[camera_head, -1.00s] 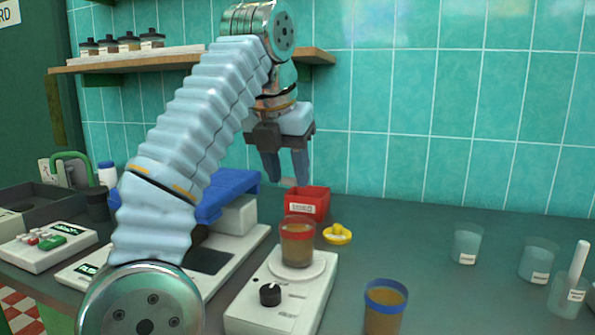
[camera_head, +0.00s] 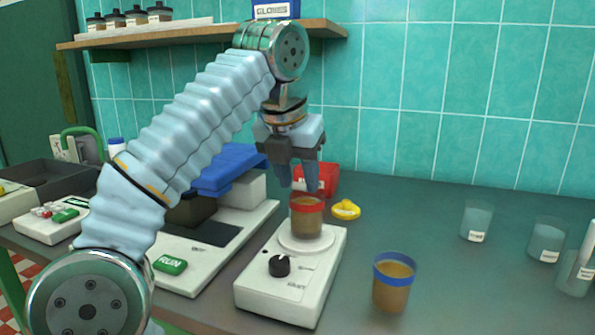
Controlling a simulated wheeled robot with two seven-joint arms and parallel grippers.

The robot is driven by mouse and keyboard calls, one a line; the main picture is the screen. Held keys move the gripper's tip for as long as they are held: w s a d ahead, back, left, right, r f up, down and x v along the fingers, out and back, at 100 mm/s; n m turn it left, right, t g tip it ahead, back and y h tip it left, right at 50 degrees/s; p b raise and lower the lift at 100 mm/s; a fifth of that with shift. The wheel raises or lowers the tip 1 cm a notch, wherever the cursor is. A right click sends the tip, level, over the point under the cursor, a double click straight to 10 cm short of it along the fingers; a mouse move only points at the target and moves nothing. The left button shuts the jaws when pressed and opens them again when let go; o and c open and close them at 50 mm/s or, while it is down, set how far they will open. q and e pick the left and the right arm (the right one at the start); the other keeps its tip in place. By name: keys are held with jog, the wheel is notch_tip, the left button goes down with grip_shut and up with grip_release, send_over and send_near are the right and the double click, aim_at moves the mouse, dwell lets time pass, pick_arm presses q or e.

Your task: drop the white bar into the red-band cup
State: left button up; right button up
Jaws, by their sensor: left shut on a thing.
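The red-band cup (camera_head: 307,220) holds brown liquid and stands upright on the round plate of a white stirrer unit (camera_head: 290,290) with a black knob. My left gripper (camera_head: 298,183) points down just above the cup's mouth, its fingertips close to the red rim. It is shut on the white bar, which is small and hard to make out between the fingertips now. My right gripper is not in view.
A blue-band cup (camera_head: 394,282) stands at the right front of the stirrer. A red bin (camera_head: 326,179) and a yellow object (camera_head: 346,209) are behind the cup. Clear beakers (camera_head: 476,221) stand at the right. Bench between is free.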

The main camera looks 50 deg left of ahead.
pick_arm(q)
jog(key=o, duration=1.1)
jog(key=s+d+r, duration=0.2)
jog(key=s+d, duration=0.1)
jog(key=s, duration=0.3)
jog(key=s+d+r, duration=0.2)
jog(key=s+d, duration=0.1)
jog(key=s, duration=0.3)
jog(key=shift+s+d+r, duration=0.2)
jog(key=shift+r, duration=0.15)
